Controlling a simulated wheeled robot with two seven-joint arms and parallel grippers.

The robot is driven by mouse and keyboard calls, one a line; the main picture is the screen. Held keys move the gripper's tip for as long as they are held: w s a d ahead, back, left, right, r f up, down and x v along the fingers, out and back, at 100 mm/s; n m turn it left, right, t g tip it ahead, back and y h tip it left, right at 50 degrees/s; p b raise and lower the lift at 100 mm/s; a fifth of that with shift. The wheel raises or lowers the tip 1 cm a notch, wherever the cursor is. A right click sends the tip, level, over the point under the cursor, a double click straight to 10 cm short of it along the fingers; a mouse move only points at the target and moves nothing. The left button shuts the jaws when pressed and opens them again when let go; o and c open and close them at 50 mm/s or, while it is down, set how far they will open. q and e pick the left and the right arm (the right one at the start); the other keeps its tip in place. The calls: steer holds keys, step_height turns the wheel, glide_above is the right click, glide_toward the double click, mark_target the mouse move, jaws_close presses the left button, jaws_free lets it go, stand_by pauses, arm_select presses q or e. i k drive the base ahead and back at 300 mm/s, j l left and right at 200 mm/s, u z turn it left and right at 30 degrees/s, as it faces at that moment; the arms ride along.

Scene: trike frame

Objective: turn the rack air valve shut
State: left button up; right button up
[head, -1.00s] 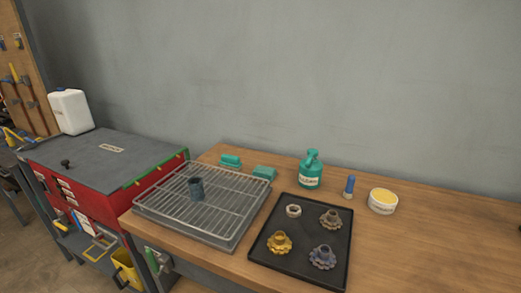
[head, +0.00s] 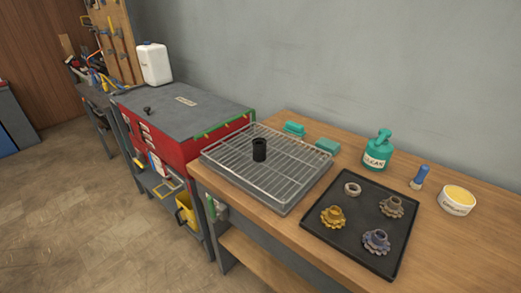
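No part that I can clearly tell as the rack air valve shows in the head view. A small green and pale fitting (head: 216,208) is on the front left end of the wooden bench, too small to read. A wire rack (head: 290,172) lies over a grey tray on the bench, with a dark upright cylinder (head: 260,149) standing on it. Neither of my grippers is in view.
A red cabinet (head: 187,145) with a grey lid stands left. The floor (head: 90,225) in front is clear.

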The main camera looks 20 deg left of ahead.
mark_target(213, 217)
steer(key=i+u, duration=0.1)
steer(key=u, duration=0.6)
steer(key=i+l+u, duration=0.15)
steer(key=u, duration=0.2)
